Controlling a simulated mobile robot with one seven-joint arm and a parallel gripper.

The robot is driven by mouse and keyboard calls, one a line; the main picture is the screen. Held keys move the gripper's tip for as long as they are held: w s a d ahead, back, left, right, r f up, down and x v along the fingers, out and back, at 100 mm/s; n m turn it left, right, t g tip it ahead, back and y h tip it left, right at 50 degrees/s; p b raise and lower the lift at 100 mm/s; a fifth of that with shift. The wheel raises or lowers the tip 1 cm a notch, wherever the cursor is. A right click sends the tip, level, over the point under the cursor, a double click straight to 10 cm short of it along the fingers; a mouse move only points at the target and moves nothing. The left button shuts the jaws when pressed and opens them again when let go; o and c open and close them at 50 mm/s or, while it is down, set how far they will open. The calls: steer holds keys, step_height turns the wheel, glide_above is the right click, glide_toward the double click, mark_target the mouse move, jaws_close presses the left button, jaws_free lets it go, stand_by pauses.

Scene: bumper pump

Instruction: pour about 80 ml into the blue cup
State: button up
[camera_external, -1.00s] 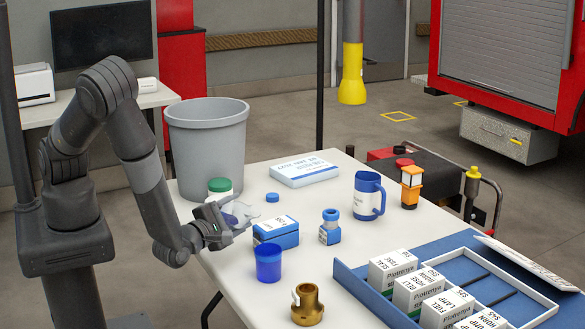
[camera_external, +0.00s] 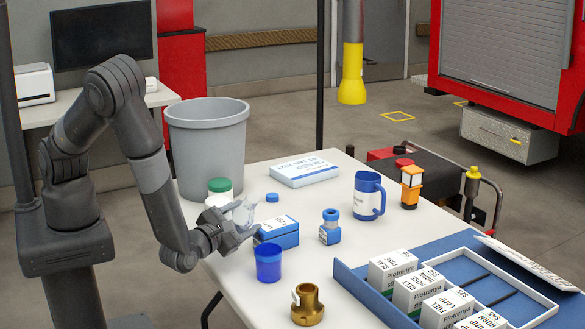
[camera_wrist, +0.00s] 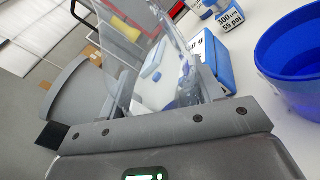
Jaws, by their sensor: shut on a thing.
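The blue cup (camera_external: 268,265) stands upright near the table's left edge, in front of my gripper in the external view. Part of the cup's wall and opening shows at the right of the wrist view (camera_wrist: 272,75). My gripper (camera_external: 238,226) is shut on a clear, see-through container (camera_external: 244,211), held at the table's left side, behind and left of the cup. In the wrist view the clear container (camera_wrist: 150,55) sits between the fingers and looks tilted. Its exact shape and how much liquid is in it cannot be told. It is apart from the cup.
A blue box (camera_external: 278,233) and a small blue-and-white bottle (camera_external: 330,228) stand close right of my gripper. A green-lidded jar (camera_external: 220,192) and blue cap (camera_external: 272,197) are behind. A brass fitting (camera_external: 307,303) and blue tray (camera_external: 370,303) lie in front and right.

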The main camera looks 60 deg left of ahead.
steer(key=n, duration=0.3)
steer(key=shift+a+r, duration=0.2)
steer(key=shift+r, duration=0.1)
steer(key=shift+d+f+n+g, duration=0.1)
steer(key=shift+f+n+g, duration=0.05)
steer(key=shift+n, duration=0.95)
steer(key=shift+d+f+n+g, duration=0.1)
steer(key=shift+n+g, duration=0.05)
steer(key=shift+n, duration=0.95)
